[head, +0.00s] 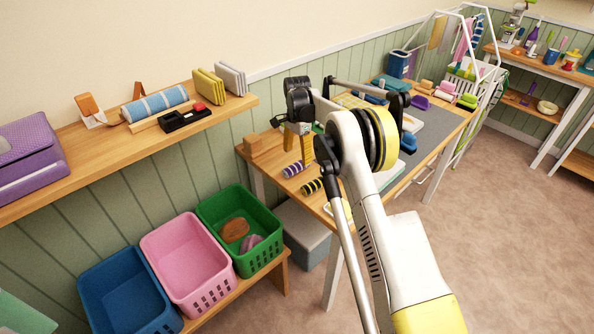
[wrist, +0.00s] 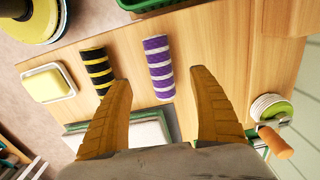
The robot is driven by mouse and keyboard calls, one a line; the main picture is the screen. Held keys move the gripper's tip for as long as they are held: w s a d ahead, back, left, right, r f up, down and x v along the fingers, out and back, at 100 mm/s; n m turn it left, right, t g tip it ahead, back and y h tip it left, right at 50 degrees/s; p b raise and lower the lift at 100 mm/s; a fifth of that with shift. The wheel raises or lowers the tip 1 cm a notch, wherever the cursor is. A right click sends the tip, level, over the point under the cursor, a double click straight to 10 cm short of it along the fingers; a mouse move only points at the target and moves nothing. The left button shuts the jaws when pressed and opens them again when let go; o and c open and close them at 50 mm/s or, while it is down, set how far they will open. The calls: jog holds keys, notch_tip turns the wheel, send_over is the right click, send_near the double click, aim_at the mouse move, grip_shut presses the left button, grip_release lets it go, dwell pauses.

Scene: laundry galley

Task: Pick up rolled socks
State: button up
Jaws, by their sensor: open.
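Two striped rolls that look like rolled socks lie side by side on the wooden table. The purple and white roll (wrist: 159,68) is central in the wrist view and also shows in the head view (head: 293,169). The black and yellow roll (wrist: 97,72) lies to its left; it is at the table's near edge in the head view (head: 312,186). My gripper (wrist: 160,77) is open and empty, pointing down over the table. Its yellow-brown fingers spread to either side of the purple roll's lower end in the wrist view. I cannot tell its height above the roll.
In the wrist view, a yellow block in a white dish (wrist: 49,84), a green-edged white item (wrist: 140,132) and a wooden-handled tool (wrist: 276,143) lie nearby. A wooden block (head: 263,143) sits at the table's left end. Blue, pink and green baskets (head: 212,208) stand lower left.

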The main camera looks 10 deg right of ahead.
aim_at(297, 163)
notch_tip(297, 163, down, 7)
jog(key=b, duration=0.3)
jog(key=shift+r, duration=0.1)
jog(key=c, duration=1.3)
